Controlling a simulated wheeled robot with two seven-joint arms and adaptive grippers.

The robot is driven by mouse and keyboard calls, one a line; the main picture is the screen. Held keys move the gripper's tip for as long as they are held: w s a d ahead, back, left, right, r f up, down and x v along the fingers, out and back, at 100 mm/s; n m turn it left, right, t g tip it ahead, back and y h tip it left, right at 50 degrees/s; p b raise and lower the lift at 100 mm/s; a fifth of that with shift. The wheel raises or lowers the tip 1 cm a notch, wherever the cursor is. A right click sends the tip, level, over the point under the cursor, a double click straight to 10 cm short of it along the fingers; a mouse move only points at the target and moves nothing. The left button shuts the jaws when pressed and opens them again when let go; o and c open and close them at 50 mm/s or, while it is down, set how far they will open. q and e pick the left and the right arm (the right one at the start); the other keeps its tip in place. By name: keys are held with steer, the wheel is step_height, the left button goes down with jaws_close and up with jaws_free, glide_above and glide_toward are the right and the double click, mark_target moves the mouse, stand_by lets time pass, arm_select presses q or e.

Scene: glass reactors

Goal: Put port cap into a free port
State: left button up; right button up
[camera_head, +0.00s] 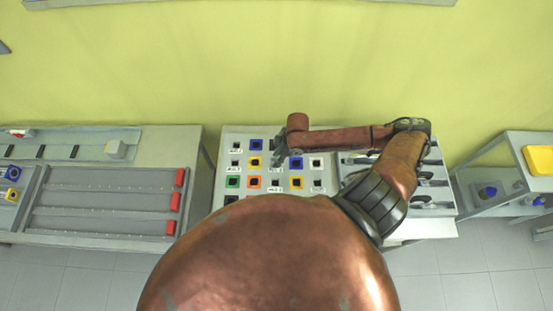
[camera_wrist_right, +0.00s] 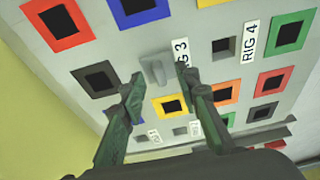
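A small grey piece with a raised tab, which looks like the port cap (camera_wrist_right: 156,70), shows in the right wrist view beside the "RIG 3" label, against the grey port panel (camera_wrist_right: 195,20). My right gripper (camera_wrist_right: 160,82) has its fingers apart, one on each side of this piece. I cannot tell whether they touch it, or whether it sits in a port. Square ports with dark openings surround it, among them a black-framed port (camera_wrist_right: 97,80), a yellow one (camera_wrist_right: 171,106) and a grey one (camera_wrist_right: 222,45). In the head view my right gripper (camera_head: 278,155) is over the panel, small and unclear. My left gripper is not in view.
A rack with red end blocks (camera_head: 174,200) stands on the left table. Right of the panel are several dark round fittings, partly behind my arm. A shelf with a yellow tray (camera_head: 539,160) stands at far right. A yellow-green wall (camera_head: 230,60) rises behind.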

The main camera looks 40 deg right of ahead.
steer(key=v, duration=1.1)
steer(key=shift+r, duration=0.1)
step_height(320, 180, up, 8)
steer(key=p, duration=0.9)
steer(key=shift+f, duration=0.25)
